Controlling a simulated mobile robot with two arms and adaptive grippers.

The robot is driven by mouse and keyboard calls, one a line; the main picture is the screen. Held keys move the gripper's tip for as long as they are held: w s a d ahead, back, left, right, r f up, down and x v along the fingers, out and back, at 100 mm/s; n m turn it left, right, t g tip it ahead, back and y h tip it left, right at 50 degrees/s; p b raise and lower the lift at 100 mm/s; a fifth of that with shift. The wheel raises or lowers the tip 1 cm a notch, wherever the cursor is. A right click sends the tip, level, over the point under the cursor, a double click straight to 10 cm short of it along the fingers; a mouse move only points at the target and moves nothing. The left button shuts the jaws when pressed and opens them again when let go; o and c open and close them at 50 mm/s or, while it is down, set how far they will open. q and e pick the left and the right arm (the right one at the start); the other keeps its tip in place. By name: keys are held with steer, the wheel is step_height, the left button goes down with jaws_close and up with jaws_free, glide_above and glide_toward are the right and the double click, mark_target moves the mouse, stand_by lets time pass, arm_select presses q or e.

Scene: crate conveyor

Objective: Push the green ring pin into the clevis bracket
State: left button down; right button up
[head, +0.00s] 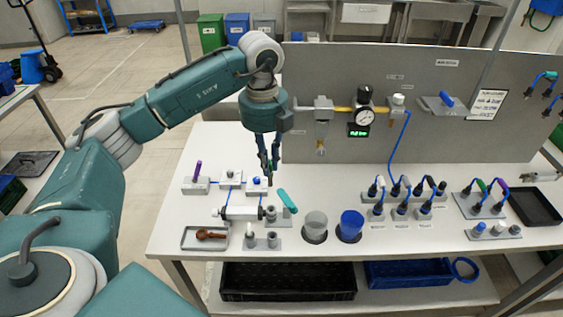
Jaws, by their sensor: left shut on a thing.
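My left gripper (269,172) points straight down over the back left part of the white table. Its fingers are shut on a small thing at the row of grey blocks. That thing is mostly hidden by the fingertips, and I cannot tell its colour or whether it is the green ring pin. A grey block with a blue knob (256,181) is right beside the fingertips. I cannot make out for certain which block is the clevis bracket. A teal handle (287,201) slants up just right of the gripper. My right gripper is not in view.
A purple pin (198,169) stands in a block at left. In front are a white cylinder (240,213) and a tray (205,238) with a brown part. Grey and blue cups (351,224) stand right. A grey panel (430,110) with a gauge rises behind.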

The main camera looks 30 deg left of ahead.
arm_select(q)
step_height(320, 180, down, 9)
steer(key=b, duration=0.6)
steer(key=shift+a+r, duration=0.1)
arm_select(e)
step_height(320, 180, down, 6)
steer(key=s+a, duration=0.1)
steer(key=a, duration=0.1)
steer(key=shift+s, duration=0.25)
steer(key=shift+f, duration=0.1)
arm_select(q)
steer(key=shift+r, duration=0.1)
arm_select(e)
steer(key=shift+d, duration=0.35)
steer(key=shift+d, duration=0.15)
arm_select(q)
steer(key=shift+f, duration=0.65)
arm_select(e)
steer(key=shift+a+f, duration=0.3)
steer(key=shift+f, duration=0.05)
